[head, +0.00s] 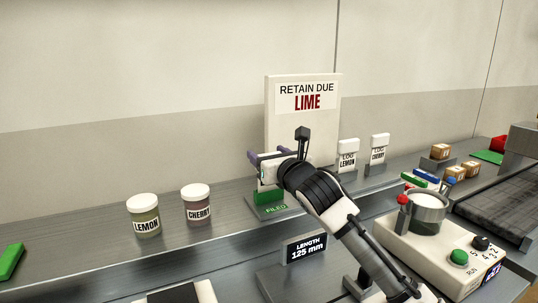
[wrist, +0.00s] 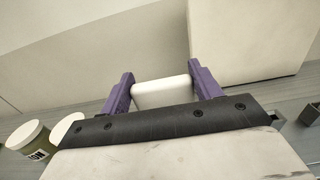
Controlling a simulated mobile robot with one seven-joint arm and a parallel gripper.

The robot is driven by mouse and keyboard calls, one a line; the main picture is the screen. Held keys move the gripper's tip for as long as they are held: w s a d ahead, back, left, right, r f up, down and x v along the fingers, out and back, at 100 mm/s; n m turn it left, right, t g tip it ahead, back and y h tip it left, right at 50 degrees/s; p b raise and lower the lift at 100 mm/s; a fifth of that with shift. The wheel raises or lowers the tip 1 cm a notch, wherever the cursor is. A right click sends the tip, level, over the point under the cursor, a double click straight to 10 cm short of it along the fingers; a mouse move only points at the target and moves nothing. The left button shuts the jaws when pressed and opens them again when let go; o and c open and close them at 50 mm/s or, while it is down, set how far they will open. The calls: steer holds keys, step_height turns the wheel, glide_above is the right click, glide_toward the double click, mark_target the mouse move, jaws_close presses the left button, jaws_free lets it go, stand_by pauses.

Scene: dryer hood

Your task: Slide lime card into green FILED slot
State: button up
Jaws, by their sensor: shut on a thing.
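My gripper (head: 268,157) has purple fingers and is shut on a white card (head: 267,177). In the wrist view the card's pale edge (wrist: 162,92) sits between the two fingers (wrist: 162,90). The card's lettering is too small and covered to read, so its lime label does not show. The green FILED slot (head: 269,197) stands directly below the card, on a grey base with green FILED lettering. The card's lower edge meets the top of the green block in the head view; I cannot tell whether it is inside the slot or just above it.
A "RETAIN DUE LIME" board (head: 304,125) stands behind my gripper. Lemon (head: 347,156) and cherry (head: 379,149) log cards stand to its right. Lemon (head: 144,216) and cherry (head: 197,205) jars stand left. A length sign (head: 305,247) and a control box (head: 430,255) are in front.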

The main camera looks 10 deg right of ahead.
steer(key=o, duration=1)
steer(key=shift+f, duration=0.1)
steer(key=shift+o, duration=0.2)
steer(key=s+d+b, duration=0.2)
steer(key=s+b, duration=0.1)
steer(key=s, duration=1)
steer(key=shift+s+d, duration=0.25)
steer(key=shift+d, duration=0.05)
